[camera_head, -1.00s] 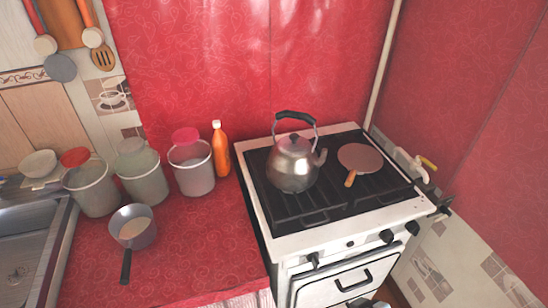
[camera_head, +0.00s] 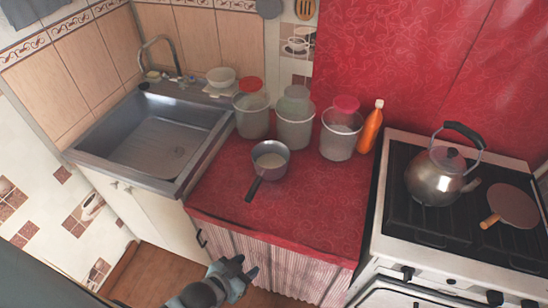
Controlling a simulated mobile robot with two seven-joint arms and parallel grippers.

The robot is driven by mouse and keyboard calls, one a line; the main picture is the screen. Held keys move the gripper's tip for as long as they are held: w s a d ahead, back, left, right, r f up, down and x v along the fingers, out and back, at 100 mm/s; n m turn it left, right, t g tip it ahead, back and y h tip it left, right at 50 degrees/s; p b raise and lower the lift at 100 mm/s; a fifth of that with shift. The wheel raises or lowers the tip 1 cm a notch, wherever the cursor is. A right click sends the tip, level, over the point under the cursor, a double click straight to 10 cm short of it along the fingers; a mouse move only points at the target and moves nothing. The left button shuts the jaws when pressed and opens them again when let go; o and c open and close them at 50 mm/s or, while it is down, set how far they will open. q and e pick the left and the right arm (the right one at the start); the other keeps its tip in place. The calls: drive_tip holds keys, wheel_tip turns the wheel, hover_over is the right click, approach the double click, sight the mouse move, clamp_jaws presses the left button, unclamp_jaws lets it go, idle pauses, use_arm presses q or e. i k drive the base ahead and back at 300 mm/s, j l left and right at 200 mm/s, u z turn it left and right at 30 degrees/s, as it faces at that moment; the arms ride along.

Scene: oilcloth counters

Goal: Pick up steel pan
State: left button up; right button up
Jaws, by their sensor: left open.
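The steel pan (camera_head: 270,161) is a small grey saucepan with a dark handle. It stands upright on the red oilcloth counter (camera_head: 310,205), and its handle points toward the front edge. My left gripper (camera_head: 242,272) is at the bottom of the head view, in front of and below the counter's front edge. It is open, with nothing between its fingers, and well apart from the pan. My right gripper is not in view.
Several grey buckets stand behind the pan, one of them (camera_head: 341,136) beside an orange bottle (camera_head: 370,130). A steel sink (camera_head: 150,140) is at left. At right, a stove (camera_head: 400,235) holds a kettle (camera_head: 437,177) and a round board (camera_head: 513,206). Counter right of the pan is clear.

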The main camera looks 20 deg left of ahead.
sight(269, 159)
drive_tip(key=j+u, duration=0.35)
drive_tip(key=j, duration=0.25)
drive_tip(key=i+j+u, duration=0.1)
drive_tip(key=j+u, duration=0.25)
drive_tip(key=j, duration=0.25)
